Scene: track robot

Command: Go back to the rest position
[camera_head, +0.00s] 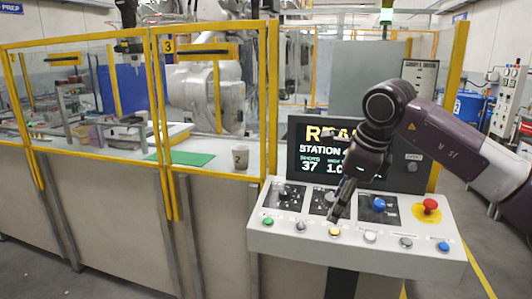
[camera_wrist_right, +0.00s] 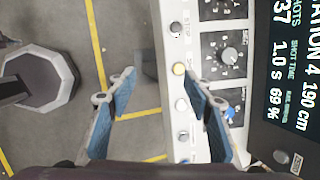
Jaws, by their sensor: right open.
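My right gripper (camera_head: 338,210) reaches down from the right over the sloped control panel (camera_head: 300,253). Its fingertips are close to the yellow button (camera_head: 334,232) in the front row. In the right wrist view the two blue-padded fingers (camera_wrist_right: 160,88) stand wide apart with nothing between them. There the yellow button (camera_wrist_right: 179,69) shows near the right finger. Whether the fingertips touch the panel cannot be told. My left gripper does not show in either view.
The panel carries several knobs, buttons and a red emergency stop (camera_head: 430,205). A monitor (camera_head: 310,135) stands behind it, partly hidden by my right arm. A yellow-framed fence (camera_head: 275,100) and a counter with a cup (camera_head: 241,157) are to the left. Grey floor lies right.

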